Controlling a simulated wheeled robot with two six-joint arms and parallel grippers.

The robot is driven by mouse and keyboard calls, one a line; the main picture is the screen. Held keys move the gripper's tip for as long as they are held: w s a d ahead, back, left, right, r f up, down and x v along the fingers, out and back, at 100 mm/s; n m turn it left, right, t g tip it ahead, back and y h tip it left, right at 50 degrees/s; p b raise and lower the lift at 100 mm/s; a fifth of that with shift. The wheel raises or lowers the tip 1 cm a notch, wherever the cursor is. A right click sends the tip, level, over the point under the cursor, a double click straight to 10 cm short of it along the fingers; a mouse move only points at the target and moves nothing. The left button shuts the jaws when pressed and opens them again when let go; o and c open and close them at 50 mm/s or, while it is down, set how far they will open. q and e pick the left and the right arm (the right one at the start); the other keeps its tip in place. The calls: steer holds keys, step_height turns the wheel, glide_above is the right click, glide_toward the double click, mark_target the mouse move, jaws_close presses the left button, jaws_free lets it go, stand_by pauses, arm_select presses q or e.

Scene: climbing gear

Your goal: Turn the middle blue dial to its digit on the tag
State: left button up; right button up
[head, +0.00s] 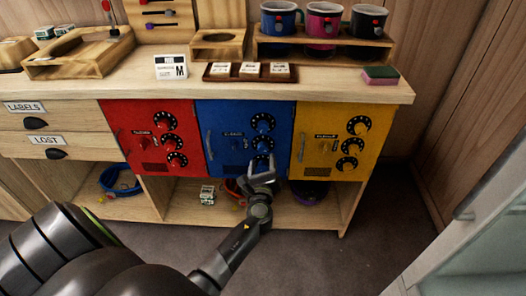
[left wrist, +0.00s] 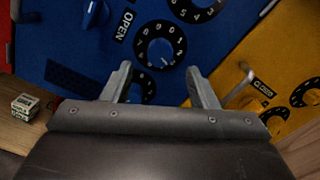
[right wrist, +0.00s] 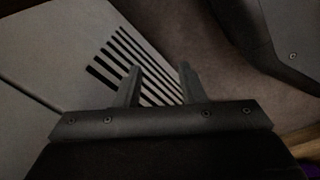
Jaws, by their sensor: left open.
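The blue door (head: 222,138) carries a column of three black dials with white digits. The middle blue dial (head: 263,142) shows in the left wrist view (left wrist: 160,46), beyond and between my fingertips, apart from them. The upper dial (head: 264,123) is cut by the top edge in the left wrist view. The lower dial (left wrist: 142,86) is partly hidden behind a finger. My left gripper (head: 262,167) is open and empty in front of the door's lower part. My right gripper (right wrist: 158,72) is open and empty.
A red door (head: 125,115) and a yellow door (head: 318,118) flank the blue one. A blue handle (head: 208,146) and lever (left wrist: 94,12) sit left of the dials. Mugs (head: 323,20) and a sponge (head: 380,74) stand above. An open shelf (head: 180,190) lies below.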

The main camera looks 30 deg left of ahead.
mark_target(263, 151)
arm_select(q)
steer(key=x, duration=0.4)
steer(key=shift+w+a, duration=0.1)
steer(key=shift+w, duration=0.15)
steer(key=shift+w+a, duration=0.35)
steer(key=shift+w, duration=0.15)
arm_select(e)
steer(key=shift+w+a+r, duration=0.1)
steer(key=shift+w+r, duration=0.3)
steer(key=shift+w, duration=0.1)
arm_select(q)
steer(key=shift+c, duration=0.4)
steer(key=c, duration=0.9)
steer(key=shift+b, duration=0.3)
arm_select(e)
steer(key=shift+s+f, duration=0.1)
steer(key=shift+s, duration=0.05)
steer(key=shift+a, duration=0.1)
